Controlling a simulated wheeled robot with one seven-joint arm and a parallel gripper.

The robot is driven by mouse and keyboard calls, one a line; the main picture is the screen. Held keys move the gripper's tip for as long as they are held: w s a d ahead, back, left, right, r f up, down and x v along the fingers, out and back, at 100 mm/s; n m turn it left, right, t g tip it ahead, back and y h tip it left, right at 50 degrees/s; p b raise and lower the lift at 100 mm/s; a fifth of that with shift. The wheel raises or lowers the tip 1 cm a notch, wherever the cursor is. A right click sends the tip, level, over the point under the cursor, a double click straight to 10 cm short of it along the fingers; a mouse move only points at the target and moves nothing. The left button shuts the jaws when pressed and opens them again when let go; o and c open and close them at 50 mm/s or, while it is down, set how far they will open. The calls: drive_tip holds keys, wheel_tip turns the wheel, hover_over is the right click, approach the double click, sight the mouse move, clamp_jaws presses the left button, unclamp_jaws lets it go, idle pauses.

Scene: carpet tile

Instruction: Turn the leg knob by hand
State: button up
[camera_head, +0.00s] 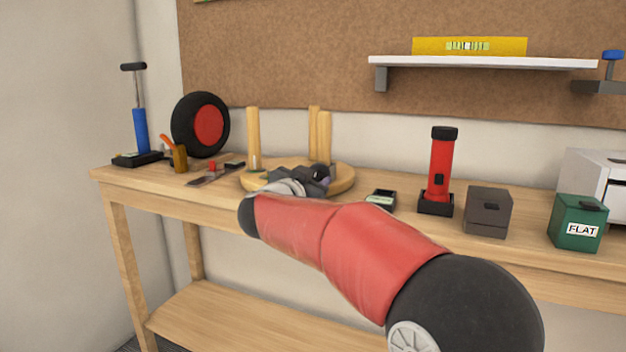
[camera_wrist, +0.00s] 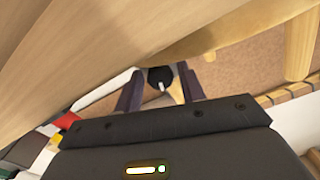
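An upturned round wooden stool (camera_head: 345,180) lies on the workbench with its legs (camera_head: 253,138) pointing up. A black round knob with a white mark (camera_wrist: 160,78) shows in the wrist view, between my fingertips. My gripper (camera_wrist: 161,84) is open, with one dark finger on each side of the knob; I cannot tell whether either finger touches it. In the head view, my gripper (camera_head: 322,176) is low over the stool's seat near the right legs. My wrist and hand hide part of the seat, and I cannot clearly make out the knob there.
On the bench stand a blue pump (camera_head: 139,130), a wheel (camera_head: 204,124), a red flashlight (camera_head: 440,165), a dark box (camera_head: 488,212) and a green FLAT box (camera_head: 577,222). A small device (camera_head: 381,198) lies right of the stool. A shelf (camera_head: 480,62) holds a yellow level.

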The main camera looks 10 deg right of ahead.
drive_tip(key=c, duration=0.7)
drive_tip(key=n+p, duration=0.1)
drive_tip(key=p, duration=0.1)
drive_tip(key=shift+r+p, duration=0.25)
drive_tip(key=shift+p, duration=0.15)
drive_tip(key=shift+f+n, duration=0.2)
drive_tip(key=shift+n, duration=0.1)
drive_tip(key=o, duration=1)
drive_tip(key=v, duration=0.8)
drive_tip(key=shift+f, duration=0.1)
